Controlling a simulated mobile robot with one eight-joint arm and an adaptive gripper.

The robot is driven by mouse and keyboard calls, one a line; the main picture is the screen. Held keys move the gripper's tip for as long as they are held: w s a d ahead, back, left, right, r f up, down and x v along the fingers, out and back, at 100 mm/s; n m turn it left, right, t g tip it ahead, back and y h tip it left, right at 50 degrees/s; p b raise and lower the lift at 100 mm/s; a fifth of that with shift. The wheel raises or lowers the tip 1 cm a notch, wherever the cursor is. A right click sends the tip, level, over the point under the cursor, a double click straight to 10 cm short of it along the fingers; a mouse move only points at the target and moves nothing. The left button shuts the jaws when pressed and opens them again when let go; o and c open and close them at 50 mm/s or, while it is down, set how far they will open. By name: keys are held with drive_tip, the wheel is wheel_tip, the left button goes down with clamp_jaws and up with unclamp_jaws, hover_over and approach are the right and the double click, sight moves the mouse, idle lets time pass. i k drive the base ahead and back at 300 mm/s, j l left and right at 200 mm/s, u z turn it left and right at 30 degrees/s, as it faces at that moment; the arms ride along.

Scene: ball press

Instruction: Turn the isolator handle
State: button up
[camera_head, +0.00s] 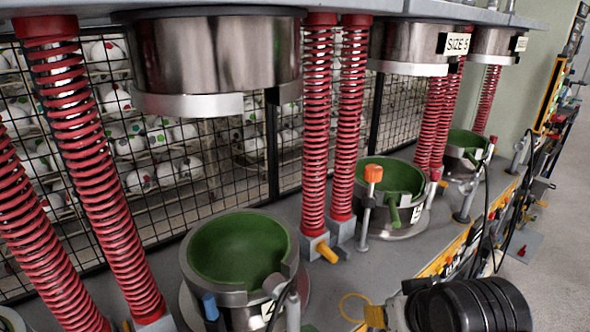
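I cannot tell for sure which part is the isolator handle. A post with an orange-red cap (373,174) stands in front of the middle press cup, with a green handle (394,214) beside it on the cup's front. A blue-tipped handle (210,306) is on the front of the nearest cup. A yellow-tipped part (327,251) sits at the foot of the middle springs. A black ribbed body (470,306) at the bottom right looks like part of my arm. No gripper fingertips can be made out, and no contact with any handle shows.
Green-lined cups (238,249) stand in a row under metal press heads (215,55), between tall red springs (317,130). A wire mesh fence (220,190) with white balls lies behind. The bench's yellow-edged front (440,262) carries more levers and cables. Bare floor (560,285) is at right.

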sight(555, 118)
drive_tip(key=i+l+z, duration=0.1)
drive_tip(key=l, duration=0.45)
drive_tip(key=i+l+z, duration=0.1)
drive_tip(key=l, duration=0.45)
drive_tip(key=i+l+z, duration=0.15)
drive_tip(key=l, duration=0.35)
drive_tip(key=i+l+z, duration=0.1)
drive_tip(key=i+l, duration=0.15)
drive_tip(key=l, duration=0.25)
drive_tip(key=i+l+z, duration=0.1)
drive_tip(key=l, duration=0.4)
drive_tip(key=i+l+z, duration=0.1)
drive_tip(key=i+l, duration=0.2)
drive_tip(key=l, duration=0.2)
drive_tip(key=i+l+z, duration=0.1)
drive_tip(key=i+l, duration=0.15)
drive_tip(key=l, duration=0.2)
drive_tip(key=i+l+z, duration=0.15)
drive_tip(key=l, duration=0.3)
drive_tip(key=i+z, duration=0.15)
drive_tip(key=i, duration=1)
drive_tip(key=i+j+z, duration=0.15)
drive_tip(key=i, duration=0.95)
